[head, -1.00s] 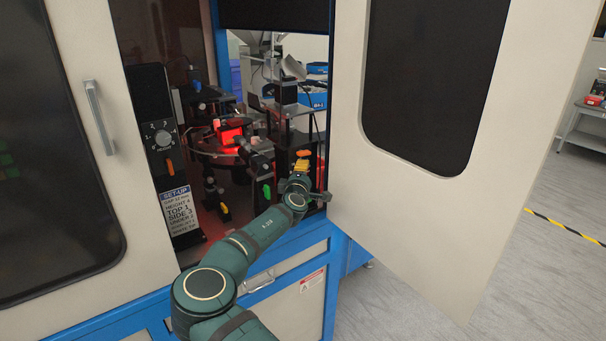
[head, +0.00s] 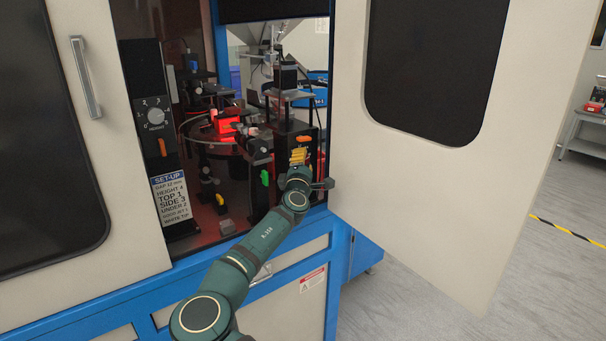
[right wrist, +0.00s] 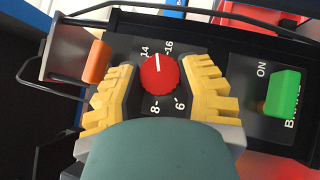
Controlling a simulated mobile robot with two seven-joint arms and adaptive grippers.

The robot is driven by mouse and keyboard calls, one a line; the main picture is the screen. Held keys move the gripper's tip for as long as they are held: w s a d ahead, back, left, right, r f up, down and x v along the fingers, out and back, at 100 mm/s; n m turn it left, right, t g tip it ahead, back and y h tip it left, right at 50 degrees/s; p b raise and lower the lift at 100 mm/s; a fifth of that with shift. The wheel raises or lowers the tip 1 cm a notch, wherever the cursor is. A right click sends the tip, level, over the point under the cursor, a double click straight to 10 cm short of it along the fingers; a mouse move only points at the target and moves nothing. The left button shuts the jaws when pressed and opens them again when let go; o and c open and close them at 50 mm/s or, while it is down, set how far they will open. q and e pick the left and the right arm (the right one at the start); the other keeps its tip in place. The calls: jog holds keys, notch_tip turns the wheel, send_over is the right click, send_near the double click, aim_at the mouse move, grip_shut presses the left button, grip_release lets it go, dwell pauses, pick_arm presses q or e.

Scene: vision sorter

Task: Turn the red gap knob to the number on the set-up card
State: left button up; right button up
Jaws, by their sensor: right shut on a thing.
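The red gap knob (right wrist: 159,75) sits on a black panel, with its white pointer toward the space between 14 and 16. The 8 and 6 show below it. My right gripper (head: 299,158) is at the black box inside the open machine. Its yellow fingers are shut on the red knob from both sides in the right wrist view (right wrist: 160,88). The head view does not show the knob clearly. The set-up card (head: 171,201) hangs on the left panel; its small gap line seems to read 12 mm. My left gripper is not in view.
A green switch (right wrist: 282,94) marked ON is right of the knob, and an orange lever (right wrist: 97,62) is left. A grey dial (head: 156,116) is above the card. The open door (head: 425,180) stands right of my arm.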

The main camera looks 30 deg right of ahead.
jog(key=shift+f+n+t+b, duration=0.25)
jog(key=shift+n+t+b, duration=0.35)
jog(key=shift+n+b, duration=0.1)
jog(key=shift+n+t, duration=0.4)
jog(key=shift+n, duration=0.1)
jog(key=n+t+y, duration=0.1)
jog(key=n+t, duration=0.1)
jog(key=n, duration=0.1)
jog(key=n+t+y, duration=0.1)
jog(key=n+t, duration=0.2)
jog(key=n, duration=0.1)
jog(key=shift+d+r+y, duration=0.15)
jog(key=shift+y, duration=0.15)
jog(key=n+t+y, duration=0.1)
jog(key=n+y, duration=0.1)
jog(key=n, duration=0.1)
jog(key=n+t+y, duration=0.1)
jog(key=n+y, duration=0.2)
jog(key=n+t+y, duration=0.1)
jog(key=n+y, duration=0.2)
jog(key=n, duration=0.1)
jog(key=shift+d+t, duration=0.1)
jog(key=shift+t, duration=0.2)
jog(key=shift+n+y, duration=0.5)
jog(key=o, duration=1.2)
jog(key=shift+w, duration=0.1)
